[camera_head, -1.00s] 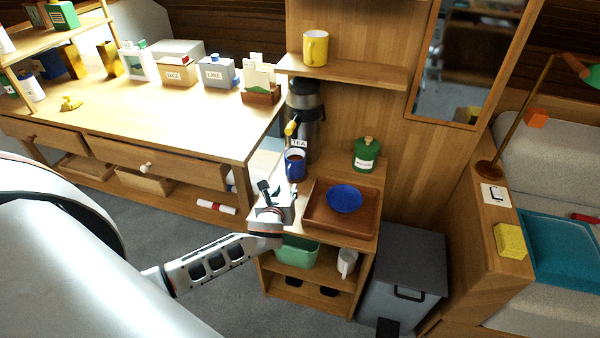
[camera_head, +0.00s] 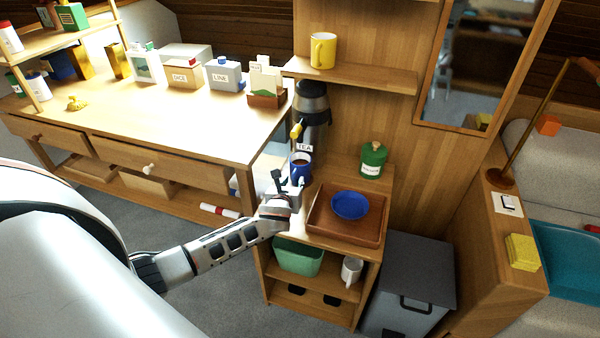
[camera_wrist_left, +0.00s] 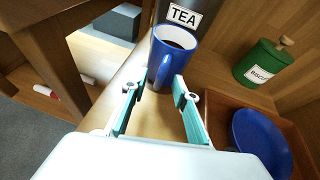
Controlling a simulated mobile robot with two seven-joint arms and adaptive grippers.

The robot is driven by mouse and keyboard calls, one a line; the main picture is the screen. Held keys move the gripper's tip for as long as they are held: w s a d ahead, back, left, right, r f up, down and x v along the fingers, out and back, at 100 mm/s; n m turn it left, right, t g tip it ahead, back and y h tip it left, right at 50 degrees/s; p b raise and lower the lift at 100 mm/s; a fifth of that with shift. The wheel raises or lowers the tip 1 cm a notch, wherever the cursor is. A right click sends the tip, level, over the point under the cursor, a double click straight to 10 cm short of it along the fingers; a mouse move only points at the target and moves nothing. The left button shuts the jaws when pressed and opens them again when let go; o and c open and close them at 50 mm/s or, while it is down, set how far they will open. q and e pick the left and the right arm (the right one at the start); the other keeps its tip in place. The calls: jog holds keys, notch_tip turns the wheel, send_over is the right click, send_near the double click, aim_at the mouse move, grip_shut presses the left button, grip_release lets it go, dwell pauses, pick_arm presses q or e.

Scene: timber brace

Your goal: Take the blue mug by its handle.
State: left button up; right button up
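The blue mug (camera_head: 302,170), filled with a dark liquid, stands upright on the small wooden cabinet in front of the flask. In the left wrist view the mug (camera_wrist_left: 178,58) is straight ahead, just beyond my fingertips. Its handle (camera_wrist_left: 163,70) seems to face my gripper, near the gap between the fingers; its exact outline is hard to make out. My left gripper (camera_head: 288,180) is open and empty, close to the mug's near side; its two teal-padded fingers (camera_wrist_left: 157,87) are spread apart. I cannot tell whether a finger touches the mug. My right gripper is not in view.
A flask (camera_head: 311,104) labelled TEA stands right behind the mug. A brown tray (camera_head: 322,226) with a blue bowl (camera_head: 350,205) lies to the right, with a green canister (camera_head: 373,160) behind it. A yellow mug (camera_head: 323,50) sits on the shelf above.

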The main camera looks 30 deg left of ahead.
pick_arm(q)
grip_shut()
jog(key=shift+r, duration=0.15)
